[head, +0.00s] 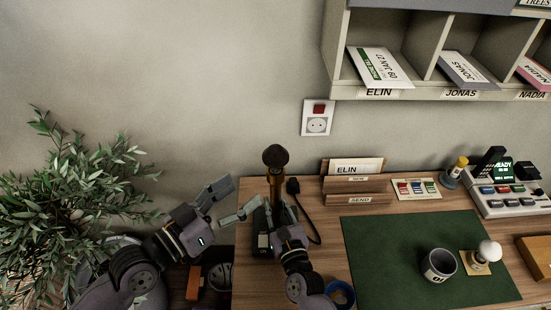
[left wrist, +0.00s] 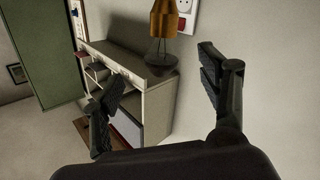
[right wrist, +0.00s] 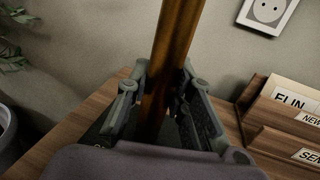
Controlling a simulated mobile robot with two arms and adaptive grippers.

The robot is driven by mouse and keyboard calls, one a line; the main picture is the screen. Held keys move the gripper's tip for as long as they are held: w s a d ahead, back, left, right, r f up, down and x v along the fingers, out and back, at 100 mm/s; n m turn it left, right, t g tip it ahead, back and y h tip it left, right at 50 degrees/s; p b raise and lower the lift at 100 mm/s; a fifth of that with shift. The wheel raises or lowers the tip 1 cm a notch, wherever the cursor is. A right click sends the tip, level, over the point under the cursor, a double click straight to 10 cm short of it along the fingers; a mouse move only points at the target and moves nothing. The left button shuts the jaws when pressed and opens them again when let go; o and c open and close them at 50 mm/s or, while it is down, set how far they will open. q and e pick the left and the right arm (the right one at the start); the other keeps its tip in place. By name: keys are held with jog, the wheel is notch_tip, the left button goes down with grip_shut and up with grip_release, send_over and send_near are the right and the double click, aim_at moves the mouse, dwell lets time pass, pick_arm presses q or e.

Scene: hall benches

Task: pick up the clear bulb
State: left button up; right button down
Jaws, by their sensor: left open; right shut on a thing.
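A round bulb (head: 275,155), dark in the head view, tops a brass lamp stem (head: 274,192) at the desk's back left. In the left wrist view, which is upside down, the bulb (left wrist: 157,53) looks like clear glass below the brass part (left wrist: 166,17). My left gripper (head: 243,196) is open and empty, left of the lamp and lower than the bulb. In its wrist view the bulb lies between and beyond the spread fingers, apart from them. My right gripper (head: 273,216) is shut on the stem (right wrist: 173,60); the bulb is outside its wrist view.
A white bulb (head: 489,251) stands on a tan holder beside a dark mug (head: 439,265) on the green mat (head: 390,240). A black plug and cord (head: 307,215) lie right of the lamp. A wooden letter rack (head: 355,198) stands behind. A leafy plant (head: 70,190) fills the left.

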aim_at(266, 164)
pick_arm(q)
jog(key=shift+n+t, duration=0.4)
jog(key=shift+n, duration=0.1)
jog(key=x, duration=0.6)
jog(key=shift+w+d+r, duration=0.1)
jog(key=shift+w+r, duration=0.1)
jog(key=shift+r, duration=0.2)
jog(key=w+d, duration=0.1)
jog(key=w+d+r, duration=0.1)
jog(key=w, duration=0.1)
jog(key=shift+d+r, duration=0.1)
jog(key=shift+d, duration=0.25)
jog(key=shift+w+d, duration=0.35)
jog(key=shift+c, duration=0.4)
jog(key=c, duration=0.9)
